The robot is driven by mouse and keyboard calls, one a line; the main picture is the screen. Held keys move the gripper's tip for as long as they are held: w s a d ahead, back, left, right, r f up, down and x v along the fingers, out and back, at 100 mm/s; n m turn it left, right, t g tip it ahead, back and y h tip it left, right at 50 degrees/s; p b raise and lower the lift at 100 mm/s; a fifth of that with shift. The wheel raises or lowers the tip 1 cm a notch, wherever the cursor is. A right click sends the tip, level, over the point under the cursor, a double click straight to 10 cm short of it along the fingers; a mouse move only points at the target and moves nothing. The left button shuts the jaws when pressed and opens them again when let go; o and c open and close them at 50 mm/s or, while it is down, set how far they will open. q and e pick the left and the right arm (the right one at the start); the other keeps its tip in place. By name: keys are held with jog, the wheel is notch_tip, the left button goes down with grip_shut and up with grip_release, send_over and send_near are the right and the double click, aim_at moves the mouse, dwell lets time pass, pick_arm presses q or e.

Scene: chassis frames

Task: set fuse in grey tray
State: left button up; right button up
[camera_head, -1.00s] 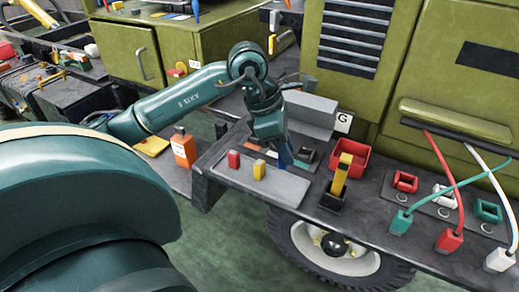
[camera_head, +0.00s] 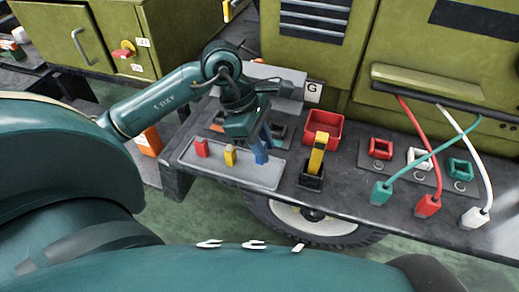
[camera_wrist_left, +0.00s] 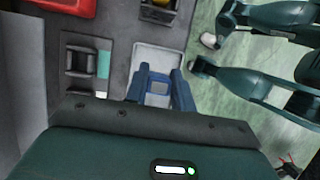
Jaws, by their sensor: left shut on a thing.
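The grey tray (camera_head: 215,175) lies at the left end of the dark shelf. A red fuse (camera_head: 202,147) and a yellow fuse (camera_head: 230,155) stand upright in it. My left gripper (camera_head: 263,142) is over the tray's right end, pointing down, shut on a blue fuse (camera_head: 261,157). The fuse's lower end is at the tray floor or just above it; I cannot tell whether it touches. In the left wrist view the blue fingers (camera_wrist_left: 160,88) reach over the pale tray (camera_wrist_left: 158,58), with the fuse largely hidden between them. My right gripper is not seen.
A red bin (camera_head: 322,128) and a black holder with a yellow lever (camera_head: 316,160) stand right of the tray. Red, white and green plugs (camera_head: 428,206) with cables lie farther right. A grey box (camera_head: 275,75) is behind my gripper.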

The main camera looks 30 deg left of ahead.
pick_arm(q)
jog(key=shift+f, duration=1.95)
jog(key=shift+f, duration=0.2)
jog(key=o, duration=1)
jog(key=shift+c, duration=0.2)
jog(key=shift+a+r, duration=0.1)
jog(key=shift+r, duration=0.35)
jog(key=v, duration=1.1)
jog(key=shift+r, duration=0.25)
jog(key=shift+s+a, duration=0.1)
